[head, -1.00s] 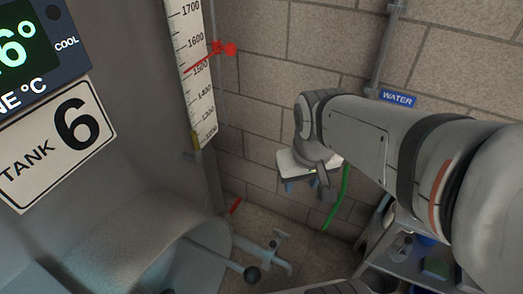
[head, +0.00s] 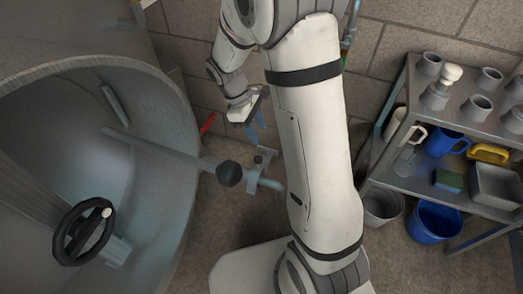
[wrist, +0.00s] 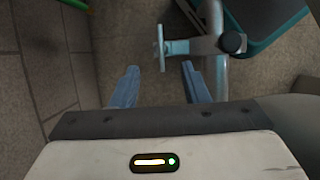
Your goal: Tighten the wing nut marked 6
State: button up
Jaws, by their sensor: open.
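No wing nut and no number 6 can be made out in the current views. A grey metal tank opening (head: 178,110) fills the left of the head view, with a black handwheel (head: 84,232) low in front. A bar ending in a black ball knob (head: 229,173) reaches out from it, beside a metal fitting with a T-shaped end (head: 264,163). My gripper (head: 256,134) hangs above and behind this fitting. In the wrist view my gripper (wrist: 158,84) is open and empty, its bluish fingers pointing toward the T-shaped end (wrist: 160,45), apart from it as far as I can tell.
A metal shelf unit (head: 376,168) with cups, a blue jug (head: 443,143) and a green sponge (head: 447,180) stands at the right. A grey bucket (head: 382,207) and a blue bucket (head: 434,220) are on the floor. A red handle (head: 208,123) is near the brick wall.

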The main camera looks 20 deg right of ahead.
aim_at(266, 148)
jog(key=b+x, duration=0.2)
jog(key=x, duration=0.5)
jog(key=shift+s+d+f+b, duration=0.1)
jog(key=shift+f+b, duration=0.05)
jog(key=shift+b, duration=0.15)
grip_shut()
jog(key=shift+a, duration=0.4)
jog(key=shift+d, duration=0.35)
